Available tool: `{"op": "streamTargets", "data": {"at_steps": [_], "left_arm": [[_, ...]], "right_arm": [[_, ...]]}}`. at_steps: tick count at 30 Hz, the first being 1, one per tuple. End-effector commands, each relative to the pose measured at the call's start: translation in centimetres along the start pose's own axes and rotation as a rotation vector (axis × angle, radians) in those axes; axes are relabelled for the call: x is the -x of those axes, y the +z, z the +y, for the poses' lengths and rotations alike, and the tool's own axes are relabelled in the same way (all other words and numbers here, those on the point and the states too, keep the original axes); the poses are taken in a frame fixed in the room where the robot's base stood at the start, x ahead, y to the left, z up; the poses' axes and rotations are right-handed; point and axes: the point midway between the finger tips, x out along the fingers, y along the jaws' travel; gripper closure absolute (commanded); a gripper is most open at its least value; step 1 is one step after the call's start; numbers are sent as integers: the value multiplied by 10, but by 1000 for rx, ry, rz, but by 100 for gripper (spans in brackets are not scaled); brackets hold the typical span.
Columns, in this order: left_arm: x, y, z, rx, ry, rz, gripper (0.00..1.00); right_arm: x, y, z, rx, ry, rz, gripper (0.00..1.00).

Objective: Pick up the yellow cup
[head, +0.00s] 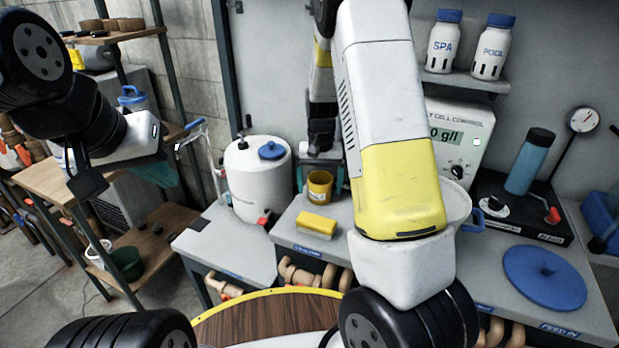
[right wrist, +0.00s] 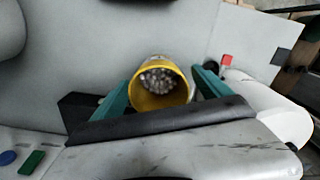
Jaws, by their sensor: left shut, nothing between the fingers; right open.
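The yellow cup (head: 320,187) stands upright on the grey counter (head: 284,232) in the head view, in front of the wall. In the right wrist view the cup (right wrist: 155,105) is seen from above, with whitish pieces inside. My right gripper (head: 320,172) is open, with its green fingers (right wrist: 162,92) on either side of the cup. Whether the fingers touch the cup cannot be told. My right arm hides part of the counter. My left gripper (head: 86,186) is shut and empty, far left of the cup, near the wooden shelf.
A white container (head: 457,200) shows behind my arm. A blue lid (head: 545,277) and a blue bottle (head: 530,160) are on the right.

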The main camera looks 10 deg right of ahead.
Motion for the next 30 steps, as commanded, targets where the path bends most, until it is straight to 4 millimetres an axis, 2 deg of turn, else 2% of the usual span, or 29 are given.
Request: {"op": "streamTargets", "data": {"at_steps": [3, 10, 11, 18, 21, 27, 30], "left_arm": [[0, 0, 0, 0, 0, 0, 100], [0, 0, 0, 0, 0, 0, 100], [0, 0, 0, 0, 0, 0, 100], [0, 0, 0, 0, 0, 0, 100], [0, 0, 0, 0, 0, 0, 100], [0, 0, 0, 0, 0, 0, 100], [0, 0, 0, 0, 0, 0, 100]], "right_arm": [[-10, 0, 1, 0, 0, -1, 12], [-11, 0, 0, 0, 0, 1, 12], [-11, 0, 0, 1, 0, 1, 16], [-11, 0, 0, 1, 0, 1, 63], [-10, 0, 0, 0, 0, 1, 80], [-10, 0, 0, 1, -1, 1, 80], [-3, -1, 0, 0, -2, 3, 80]]}}
